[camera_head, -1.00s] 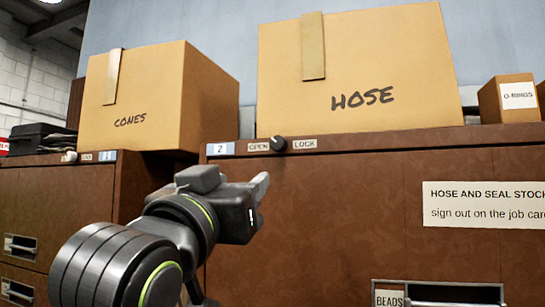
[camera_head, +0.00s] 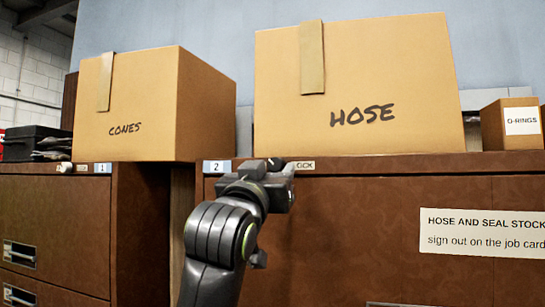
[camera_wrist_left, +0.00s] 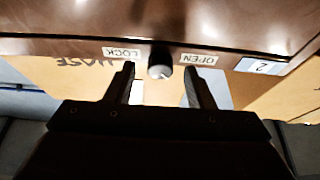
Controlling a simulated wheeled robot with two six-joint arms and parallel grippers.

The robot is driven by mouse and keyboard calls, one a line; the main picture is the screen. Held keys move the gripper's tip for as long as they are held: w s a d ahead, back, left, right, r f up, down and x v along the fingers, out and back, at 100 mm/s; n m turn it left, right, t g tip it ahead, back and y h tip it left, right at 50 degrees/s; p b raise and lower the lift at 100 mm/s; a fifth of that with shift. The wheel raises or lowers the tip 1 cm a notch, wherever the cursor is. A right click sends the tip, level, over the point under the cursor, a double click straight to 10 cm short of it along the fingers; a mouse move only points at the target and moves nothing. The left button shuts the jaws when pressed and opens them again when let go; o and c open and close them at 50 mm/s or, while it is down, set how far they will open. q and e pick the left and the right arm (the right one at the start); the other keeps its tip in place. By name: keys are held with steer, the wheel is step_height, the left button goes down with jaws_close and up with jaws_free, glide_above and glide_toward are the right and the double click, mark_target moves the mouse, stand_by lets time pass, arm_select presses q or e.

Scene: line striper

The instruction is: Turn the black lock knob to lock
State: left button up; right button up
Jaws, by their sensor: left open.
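The black lock knob (camera_wrist_left: 160,65) shows in the left wrist view on the brown cabinet's top edge, between the OPEN label (camera_wrist_left: 198,59) and the LOCK label (camera_wrist_left: 121,53). This view is upside down. My left gripper (camera_wrist_left: 160,82) is open, with one finger on each side of the knob's line and gaps to it; I see no contact. In the head view my left gripper (camera_head: 276,178) is in front of the knob area and hides the OPEN label. The LOCK label (camera_head: 302,165) is partly covered there. My right gripper is out of view.
A HOSE box (camera_head: 400,85) stands on the cabinet (camera_head: 370,215) just above the knob area. A CONES box (camera_head: 130,105) stands on the left cabinet (camera_head: 60,220), which has its own light knob (camera_head: 64,168). An O-RINGS box (camera_head: 511,125) is at the right.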

arm_select(q)
steer(key=shift+w+d+r, duration=0.2)
steer(key=shift+w, duration=0.5)
steer(key=shift+c, duration=0.3)
steer(key=c, duration=0.9)
